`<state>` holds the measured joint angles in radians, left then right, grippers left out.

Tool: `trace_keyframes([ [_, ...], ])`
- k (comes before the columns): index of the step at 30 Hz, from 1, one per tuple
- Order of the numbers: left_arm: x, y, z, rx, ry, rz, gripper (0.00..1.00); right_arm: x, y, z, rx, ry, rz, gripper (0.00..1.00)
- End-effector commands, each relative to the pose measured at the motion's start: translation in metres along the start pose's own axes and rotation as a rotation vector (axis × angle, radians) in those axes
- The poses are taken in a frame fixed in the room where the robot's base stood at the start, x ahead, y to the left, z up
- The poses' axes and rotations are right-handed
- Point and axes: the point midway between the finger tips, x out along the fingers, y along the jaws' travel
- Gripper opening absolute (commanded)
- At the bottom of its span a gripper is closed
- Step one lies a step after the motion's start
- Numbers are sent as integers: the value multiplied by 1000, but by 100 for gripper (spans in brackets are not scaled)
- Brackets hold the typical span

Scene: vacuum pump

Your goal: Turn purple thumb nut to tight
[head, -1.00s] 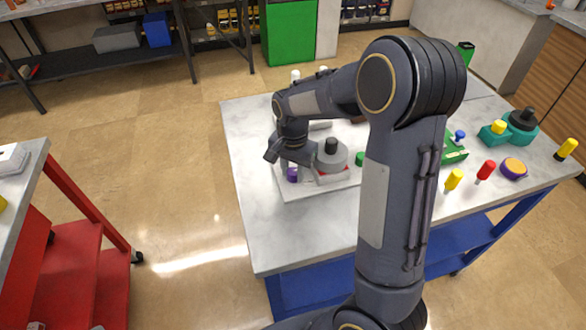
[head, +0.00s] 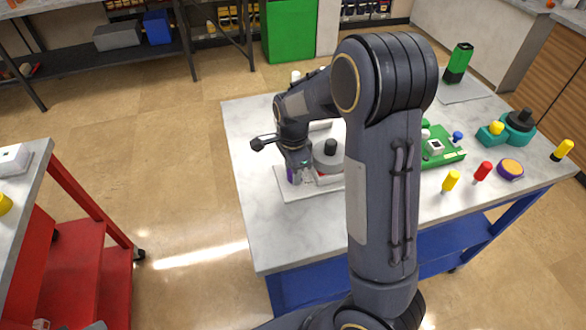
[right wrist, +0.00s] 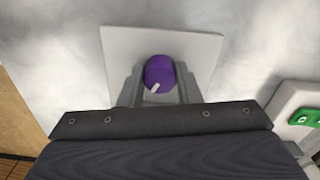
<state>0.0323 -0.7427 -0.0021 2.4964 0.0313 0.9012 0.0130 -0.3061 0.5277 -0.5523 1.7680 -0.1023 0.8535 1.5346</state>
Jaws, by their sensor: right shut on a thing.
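The purple thumb nut (right wrist: 158,72) sits between the two fingers of my right gripper (right wrist: 157,90) in the right wrist view. It has a white mark on its lower edge, pointing down and slightly left. In the head view the nut (head: 290,175) is mostly hidden by my right gripper (head: 298,165), which reaches down over it. The right gripper is shut on the nut. The nut is on a white plate (right wrist: 205,50) beside the grey pump (head: 329,158) with its black knob. My left gripper is not in view.
On the marble-topped table (head: 255,200), a green board (head: 448,158), yellow (head: 451,180) and red (head: 482,171) handled tools, a purple-orange disc (head: 510,169) and a teal fixture (head: 518,126) stand to the right. A red cart (head: 85,215) is at left.

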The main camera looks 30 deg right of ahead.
Motion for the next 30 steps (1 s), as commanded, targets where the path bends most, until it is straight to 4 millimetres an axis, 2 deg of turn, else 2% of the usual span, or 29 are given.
trace_keyframes([
  [14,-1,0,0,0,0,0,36,-1,-2,-1,13,1,-5,7],
  [15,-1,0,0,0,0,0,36,-1,-2,-1,13,1,-5,34],
  [19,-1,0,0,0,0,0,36,-1,-1,0,13,1,-4,51],
  [27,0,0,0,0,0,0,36,-1,0,0,12,0,-2,52],
  [30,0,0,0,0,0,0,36,-7,-1,0,12,0,-4,52],
])
